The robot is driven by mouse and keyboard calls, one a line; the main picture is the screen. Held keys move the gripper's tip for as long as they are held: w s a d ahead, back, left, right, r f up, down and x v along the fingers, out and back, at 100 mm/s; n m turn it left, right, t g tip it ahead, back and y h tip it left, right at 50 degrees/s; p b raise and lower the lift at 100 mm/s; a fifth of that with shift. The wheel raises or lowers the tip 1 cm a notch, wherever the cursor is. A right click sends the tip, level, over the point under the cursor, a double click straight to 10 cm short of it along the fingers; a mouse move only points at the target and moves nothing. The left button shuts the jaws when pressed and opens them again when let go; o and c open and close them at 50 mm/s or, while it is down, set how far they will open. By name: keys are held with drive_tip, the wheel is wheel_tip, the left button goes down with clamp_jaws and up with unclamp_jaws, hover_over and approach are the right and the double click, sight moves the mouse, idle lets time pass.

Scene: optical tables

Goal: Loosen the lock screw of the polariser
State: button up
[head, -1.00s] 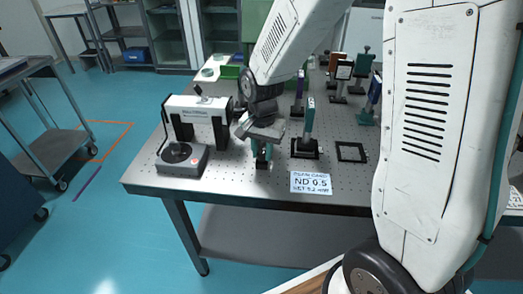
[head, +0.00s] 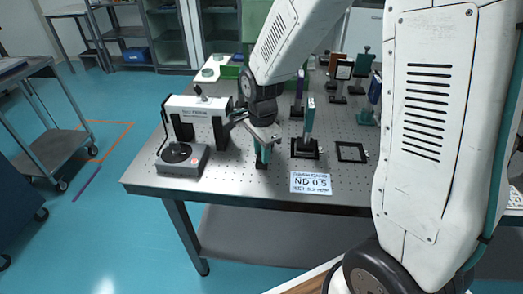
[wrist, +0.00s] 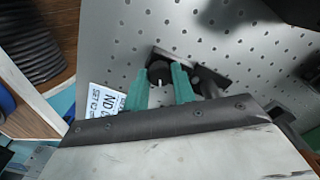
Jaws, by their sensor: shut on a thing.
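My gripper (wrist: 168,88) shows in the wrist view with its two teal fingers closed on a dark round knob (wrist: 159,71) with a white mark, which I take for the polariser's lock screw. The knob sits by a black base plate (wrist: 188,61) on the perforated table. In the head view my gripper (head: 262,154) points down near the table's front edge, left of the ND 0.5 card. The polariser's body is mostly hidden by my gripper and wrist, so its ring cannot be made out.
The ND 0.5 card (head: 311,183) lies at the front edge. A mounted optic (head: 308,122) on a black base and an empty black frame (head: 351,152) stand to the right. A white-fronted instrument (head: 197,115) and a grey dial unit (head: 182,160) stand left. More mounts are behind.

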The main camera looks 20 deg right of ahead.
drive_tip(key=shift+w+r, duration=0.1)
drive_tip(key=shift+w, duration=0.05)
drive_tip(key=o, duration=1)
drive_tip(key=shift+a, duration=0.15)
drive_tip(key=shift+r, duration=3.85)
